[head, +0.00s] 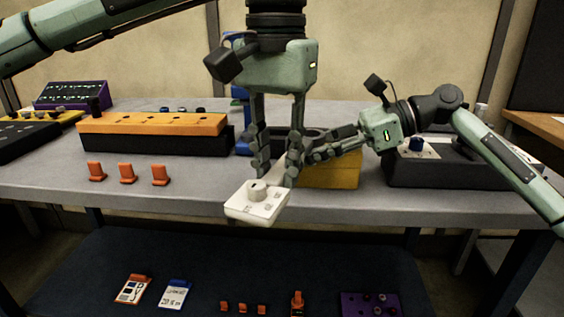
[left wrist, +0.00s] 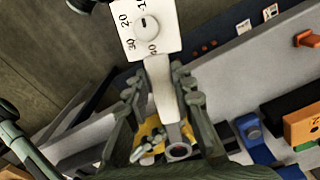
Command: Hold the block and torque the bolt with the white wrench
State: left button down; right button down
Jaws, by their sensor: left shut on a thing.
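The white wrench (head: 258,203) has a square head with a round knob and printed numbers. In the left wrist view its head (left wrist: 148,28) is at the top, and its pale handle runs down between my fingers to a ringed end. My left gripper (head: 276,168) points down at the front of the bench, shut on the wrench. My right gripper (head: 306,158) reaches in from the right, its fingertips close to the left fingers; its grip is unclear. A yellow block (head: 335,176) stands behind them, partly hidden. I cannot make out the bolt.
A black box with an orange top (head: 150,124) stands at the left of the grey bench (head: 205,190), with several orange clips (head: 128,173) before it. A dark box (head: 440,170) stands at the right. A low dark surface (head: 210,270) in front holds cards and small parts.

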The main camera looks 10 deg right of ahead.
pick_arm(q)
jog(key=shift+w+a+m, duration=0.75)
jog(key=shift+a+m, duration=0.2)
jog(key=shift+m, duration=0.05)
jog(key=shift+w+a+m, duration=0.9)
jog(key=shift+w+m, duration=0.2)
jog(key=shift+m, duration=0.1)
jog(key=shift+r, duration=3.55)
jog(key=s+d+n, duration=0.2)
jog(key=s+d+f+n, duration=0.1)
jog(key=s+d+n, duration=0.1)
jog(key=shift+d+n, duration=0.25)
jog(key=shift+n, duration=0.55)
jog(key=shift+s+d+f, duration=0.15)
jog(key=shift+f, duration=1)
jog(key=shift+s+d+f, duration=0.1)
jog(key=shift+f, duration=1.05)
